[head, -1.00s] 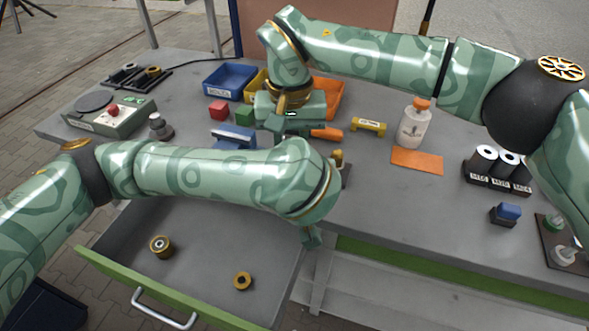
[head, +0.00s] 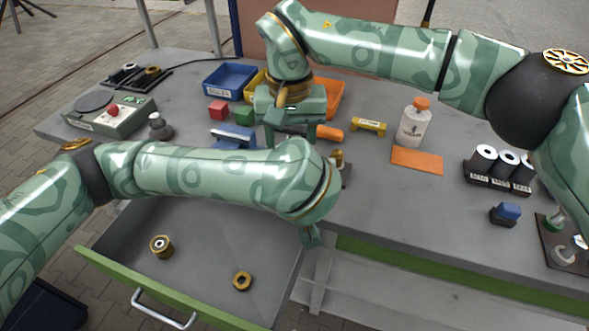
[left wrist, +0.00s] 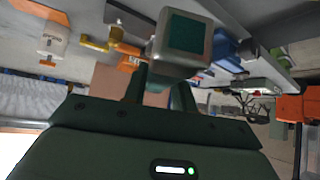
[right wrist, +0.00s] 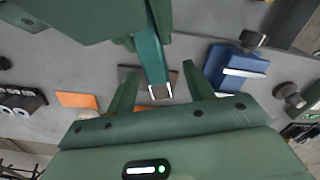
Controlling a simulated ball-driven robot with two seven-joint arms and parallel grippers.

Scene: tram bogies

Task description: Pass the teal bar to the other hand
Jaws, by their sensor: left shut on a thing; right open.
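The teal bar (left wrist: 187,33) is held in my left gripper (left wrist: 160,80), which is shut on it. In the left wrist view its end shows as a teal square with a pale frame. In the right wrist view the bar (right wrist: 150,55) reaches down from the top, its pale-edged end between the fingers of my right gripper (right wrist: 158,88). Those fingers are open, with gaps visible on both sides of the bar. In the head view my right gripper (head: 291,133) hangs above the table. My left forearm hides most of my left gripper there, and I cannot make out the bar.
Blue (head: 230,82) and orange (head: 331,98) bins stand behind, with red (head: 218,110) and green (head: 243,115) blocks nearby. A bottle (head: 413,127), an orange mat (head: 417,160) and a black rack (head: 490,180) are at right. The open drawer (head: 205,225) holds two brass-coloured rings.

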